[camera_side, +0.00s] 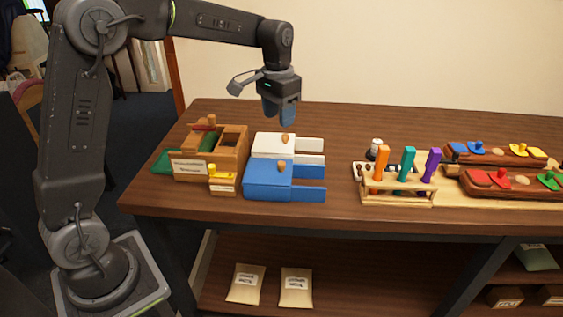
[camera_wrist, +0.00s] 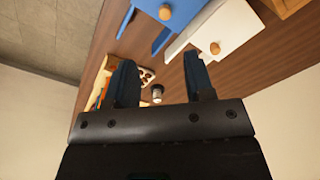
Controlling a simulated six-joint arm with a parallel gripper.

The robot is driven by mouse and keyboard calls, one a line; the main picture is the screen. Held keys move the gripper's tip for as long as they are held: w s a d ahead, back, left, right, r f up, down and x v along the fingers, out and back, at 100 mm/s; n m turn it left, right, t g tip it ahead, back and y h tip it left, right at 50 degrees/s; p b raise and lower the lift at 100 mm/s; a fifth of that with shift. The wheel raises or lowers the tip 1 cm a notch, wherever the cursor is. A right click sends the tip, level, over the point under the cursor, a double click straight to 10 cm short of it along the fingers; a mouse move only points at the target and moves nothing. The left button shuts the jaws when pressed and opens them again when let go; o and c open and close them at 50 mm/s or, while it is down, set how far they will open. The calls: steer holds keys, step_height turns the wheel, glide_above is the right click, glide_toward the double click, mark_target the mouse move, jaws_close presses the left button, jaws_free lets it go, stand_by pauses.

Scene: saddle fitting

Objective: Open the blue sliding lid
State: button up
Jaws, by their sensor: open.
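The blue sliding lid (camera_side: 266,178) lies on the front box, with a wooden knob (camera_side: 282,167) near its right end. Two blue rails (camera_side: 310,194) run out to the right of it. In the wrist view, part of the blue lid (camera_wrist: 185,10) and its knob (camera_wrist: 165,12) show at the top edge. My gripper (camera_side: 280,118) is open and empty, pointing down, high above and behind the blue lid, over the white lid. Its fingers (camera_wrist: 160,85) are apart in the wrist view, with nothing between them touching.
A white box with a white lid (camera_side: 268,143) and its own knob stands right behind the blue one. A wooden box (camera_side: 222,160) with a yellow-topped small box stands close on the left. Table is clear to the right up to a rack of colored pegs (camera_side: 398,188).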

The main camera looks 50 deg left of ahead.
mark_target(282, 162)
steer(key=f, duration=0.5)
steer(key=w+f, duration=0.1)
steer(key=f, duration=0.9)
steer(key=shift+w+a+f, duration=0.1)
steer(key=shift+w+a, duration=0.1)
steer(key=shift+a, duration=0.2)
jaws_close()
